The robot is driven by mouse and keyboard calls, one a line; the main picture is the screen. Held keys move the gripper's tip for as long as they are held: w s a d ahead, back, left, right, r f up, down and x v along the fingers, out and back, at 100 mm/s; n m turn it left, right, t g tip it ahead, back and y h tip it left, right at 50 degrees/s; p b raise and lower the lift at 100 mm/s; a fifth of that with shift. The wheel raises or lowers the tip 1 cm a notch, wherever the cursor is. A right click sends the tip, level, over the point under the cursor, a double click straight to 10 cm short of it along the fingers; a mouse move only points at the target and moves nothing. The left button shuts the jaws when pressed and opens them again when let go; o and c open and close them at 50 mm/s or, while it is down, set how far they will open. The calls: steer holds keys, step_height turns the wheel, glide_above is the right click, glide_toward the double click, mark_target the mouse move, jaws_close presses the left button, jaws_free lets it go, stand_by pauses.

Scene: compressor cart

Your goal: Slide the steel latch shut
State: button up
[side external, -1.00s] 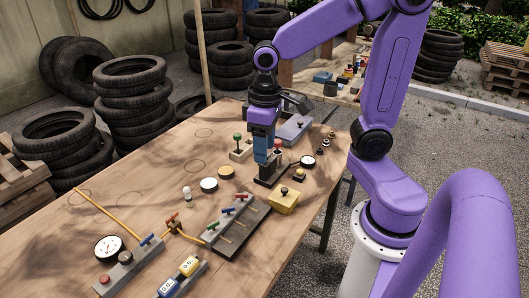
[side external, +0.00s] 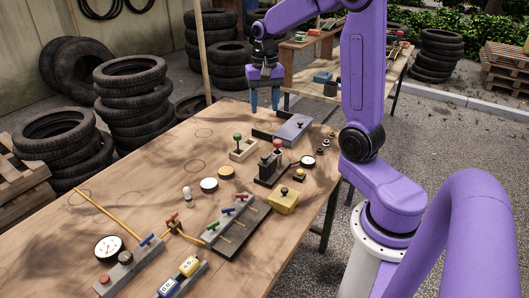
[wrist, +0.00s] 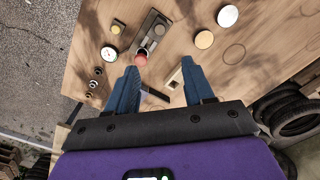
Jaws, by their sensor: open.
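A dark-based fixture (side external: 265,178) with upright grey metal blocks and a red knob stands near the middle right of the workbench. It also shows in the wrist view (wrist: 150,33), ahead of the fingers. It may carry the steel latch, but the latch and its position are too small to make out. My gripper (side external: 264,102) is open and empty, pointing down above the far part of the bench, behind and well apart from the fixture. Its two blue fingers are spread wide in the wrist view (wrist: 161,90).
A grey box (side external: 292,128) with a dark panel lies below and right of my gripper. A wooden block with a green knob (side external: 238,138), round discs, a yellow box (side external: 285,201) and a gauge (side external: 308,161) surround the fixture.

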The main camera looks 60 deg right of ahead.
mark_target(264, 156)
step_height(264, 156, down, 17)
stand_by(0.6)
